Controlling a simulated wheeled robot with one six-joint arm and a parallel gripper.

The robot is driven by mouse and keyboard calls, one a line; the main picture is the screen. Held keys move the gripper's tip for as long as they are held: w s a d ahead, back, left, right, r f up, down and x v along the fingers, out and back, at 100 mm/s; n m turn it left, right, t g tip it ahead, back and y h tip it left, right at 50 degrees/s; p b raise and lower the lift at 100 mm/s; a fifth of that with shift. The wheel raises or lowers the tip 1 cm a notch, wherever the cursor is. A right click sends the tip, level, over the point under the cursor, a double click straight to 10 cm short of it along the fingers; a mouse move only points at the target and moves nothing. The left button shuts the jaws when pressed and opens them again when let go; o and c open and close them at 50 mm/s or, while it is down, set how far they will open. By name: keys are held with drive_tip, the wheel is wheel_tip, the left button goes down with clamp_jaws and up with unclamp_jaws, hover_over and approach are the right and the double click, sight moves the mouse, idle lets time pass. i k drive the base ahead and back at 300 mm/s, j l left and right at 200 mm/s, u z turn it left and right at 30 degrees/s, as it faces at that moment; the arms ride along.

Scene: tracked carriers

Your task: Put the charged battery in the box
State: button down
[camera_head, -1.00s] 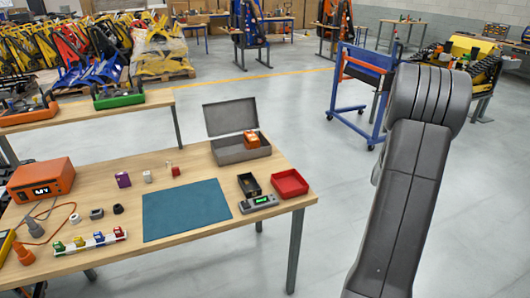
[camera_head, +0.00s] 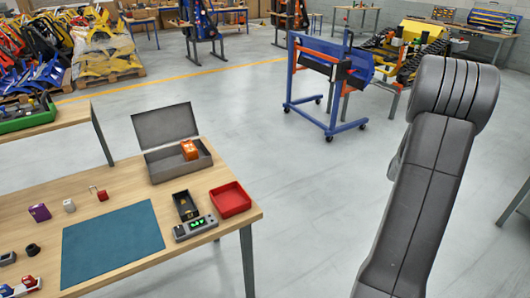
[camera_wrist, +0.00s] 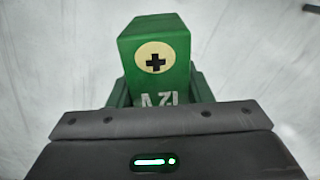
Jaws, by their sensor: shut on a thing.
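A green battery (camera_wrist: 153,75) with a cream disc and black plus sign fills the middle of the wrist view. White lettering on it is partly cut off by my gripper's dark body. My gripper (camera_wrist: 155,96) is shut on this battery, and the floor behind is blurred pale grey. In the head view, a grey box (camera_head: 165,168) with its lid (camera_head: 165,124) raised stands at the table's back right. An orange block (camera_head: 190,150) sits in its right part. My gripper and the green battery do not show in the head view.
On the table (camera_head: 105,189) are a red tray (camera_head: 230,200), a black tray (camera_head: 186,205), a grey device with a green display (camera_head: 195,228) and a teal mat (camera_head: 112,243). A blue wheeled cart (camera_head: 325,85) stands behind. The floor between is open.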

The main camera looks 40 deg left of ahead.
sight(178, 160)
drive_tip(key=i+l, duration=0.1)
drive_tip(key=i, duration=0.9)
drive_tip(key=i+l+u, duration=0.1)
drive_tip(key=i+u, duration=0.2)
drive_tip(key=i, duration=0.2)
drive_tip(key=i+l+u, duration=0.2)
drive_tip(key=i+u, duration=0.15)
drive_tip(key=i+j+u, duration=0.1)
drive_tip(key=i+u, duration=1.25)
drive_tip(key=i+l+u, duration=0.1)
drive_tip(key=i+u, duration=0.15)
drive_tip(key=i, duration=0.2)
drive_tip(key=u, duration=0.85)
drive_tip(key=i+j, duration=0.75)
drive_tip(key=j, duration=0.2)
